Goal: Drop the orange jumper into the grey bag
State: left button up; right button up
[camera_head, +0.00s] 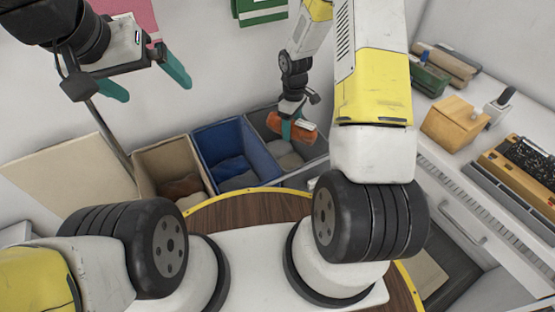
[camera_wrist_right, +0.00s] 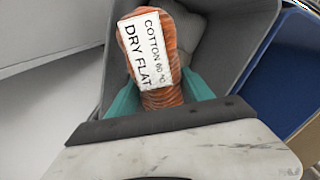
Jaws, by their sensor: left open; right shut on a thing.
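My right gripper (camera_head: 293,132) is shut on the orange jumper (camera_head: 292,121) and holds it over the grey bag (camera_head: 318,153). In the right wrist view the jumper (camera_wrist_right: 150,50) is a rolled bundle with a white label reading "COTTON 60 °C DRY FLAT". It sits between the teal fingers of my right gripper (camera_wrist_right: 160,92), with the open grey bag (camera_wrist_right: 232,25) below it. Pale grey cloth shows inside the bag. My left gripper (camera_head: 150,83) is open and empty, high at the upper left, in front of the wall.
A blue bag (camera_head: 250,140) stands left of the grey one, and a brown bag (camera_head: 160,157) left of that; both hold cloth. At the right, a white counter (camera_head: 425,110) carries a wooden block (camera_head: 450,122) and several other items.

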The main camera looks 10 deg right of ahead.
jog(key=shift+f, duration=0.2)
jog(key=o, duration=1.8)
jog(key=shift+o, duration=0.2)
jog(key=shift+r, duration=3.9)
